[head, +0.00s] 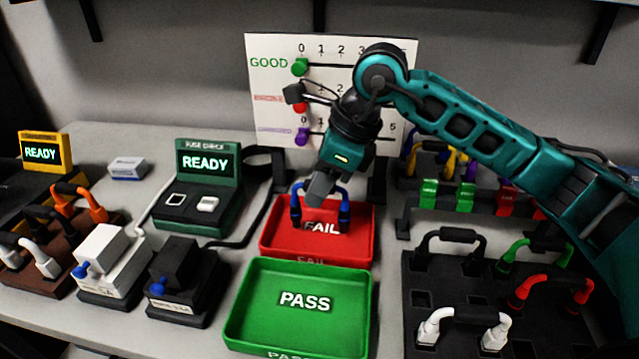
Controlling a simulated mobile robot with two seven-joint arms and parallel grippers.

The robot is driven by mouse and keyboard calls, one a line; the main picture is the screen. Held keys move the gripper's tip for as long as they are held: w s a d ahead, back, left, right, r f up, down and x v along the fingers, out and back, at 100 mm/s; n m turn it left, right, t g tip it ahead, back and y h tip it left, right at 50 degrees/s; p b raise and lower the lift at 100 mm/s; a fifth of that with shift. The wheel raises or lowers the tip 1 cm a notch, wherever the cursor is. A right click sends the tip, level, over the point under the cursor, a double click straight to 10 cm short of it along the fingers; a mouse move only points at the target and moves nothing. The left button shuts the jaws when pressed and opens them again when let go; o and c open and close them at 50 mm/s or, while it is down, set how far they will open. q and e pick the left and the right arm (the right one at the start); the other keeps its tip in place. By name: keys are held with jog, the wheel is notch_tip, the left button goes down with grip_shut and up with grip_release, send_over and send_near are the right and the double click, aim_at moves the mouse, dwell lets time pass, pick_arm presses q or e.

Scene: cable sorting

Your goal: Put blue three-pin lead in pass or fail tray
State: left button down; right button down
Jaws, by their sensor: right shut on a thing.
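My right gripper (322,190) comes in from the right and points down over the red FAIL tray (279,243). It is shut on the blue three-pin lead (344,212), whose two blue ends hang on either side of the fingers. The lead is over or just inside the FAIL tray; I cannot tell whether it touches the tray floor. The green PASS tray (300,324) lies in front of the red tray and is empty. My left gripper is not in view.
A fuse check station (208,178) reading READY stands left of the trays. White (106,254) and black (183,280) test blocks stand at left front. A dark rack (420,272) with black, white, green and red leads is at right. A tally board (275,45) stands behind.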

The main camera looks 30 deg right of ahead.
jog(key=shift+f+b, duration=0.9)
jog(key=shift+b, duration=0.15)
dwell(1.1)
jog(key=shift+c, duration=1.6)
grip_release()
jog(key=shift+r, duration=0.15)
jog(key=shift+r+p, duration=2.95)
jog(key=shift+r, duration=0.95)
